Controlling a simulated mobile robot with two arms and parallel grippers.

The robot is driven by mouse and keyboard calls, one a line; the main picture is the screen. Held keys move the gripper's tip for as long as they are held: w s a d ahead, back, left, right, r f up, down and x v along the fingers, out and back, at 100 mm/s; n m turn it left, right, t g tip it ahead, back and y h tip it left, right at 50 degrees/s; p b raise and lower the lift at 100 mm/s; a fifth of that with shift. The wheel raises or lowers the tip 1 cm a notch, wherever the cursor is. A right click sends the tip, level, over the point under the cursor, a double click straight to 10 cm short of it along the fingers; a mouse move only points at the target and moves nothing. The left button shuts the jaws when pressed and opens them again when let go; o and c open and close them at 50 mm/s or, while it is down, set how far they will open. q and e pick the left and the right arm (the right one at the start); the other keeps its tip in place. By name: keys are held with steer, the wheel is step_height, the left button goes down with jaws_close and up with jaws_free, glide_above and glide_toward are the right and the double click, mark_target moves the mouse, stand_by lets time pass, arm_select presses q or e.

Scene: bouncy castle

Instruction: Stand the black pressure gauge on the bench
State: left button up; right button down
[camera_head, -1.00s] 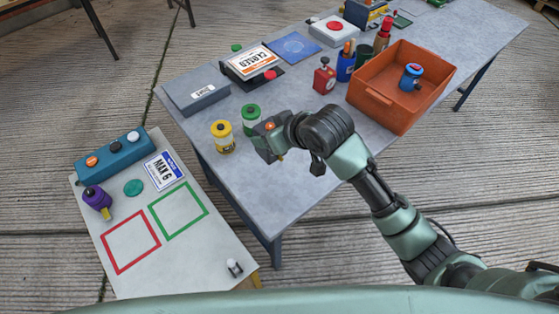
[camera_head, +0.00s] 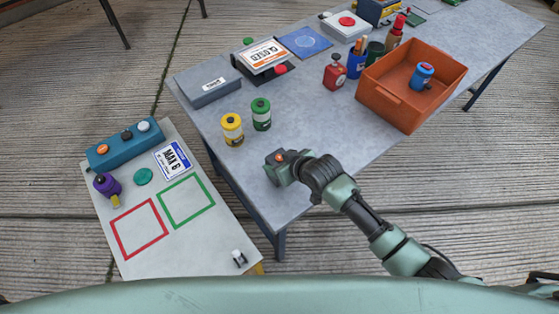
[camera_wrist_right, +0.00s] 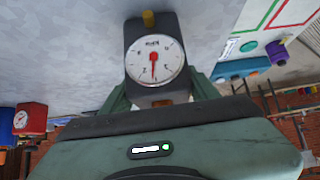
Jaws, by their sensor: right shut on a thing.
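The black pressure gauge (camera_wrist_right: 150,60), with a white round face, a red needle and a brass stem, is between the fingers of my right gripper (camera_wrist_right: 160,88) in the wrist view. The stem points to the top of that picture, away from my palm. In the head view my right gripper (camera_head: 274,172) is over the near left part of the grey bench (camera_head: 265,200), right of and nearer than the green-lidded jar. There the gauge cannot be told clearly from the dark gripper. Whether it touches the bench cannot be told. My left gripper is not in view.
A yellow jar (camera_head: 232,130) and a green jar (camera_head: 261,114) stand behind my gripper. A red gauge (camera_head: 334,73), a blue cup (camera_head: 356,66) and an orange crate (camera_head: 400,107) stand farther right. Bench space around the gripper is clear.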

steer(key=shift+c, duration=2)
jaws_free()
steer(key=v, duration=1.2)
steer(key=shift+b, duration=0.35)
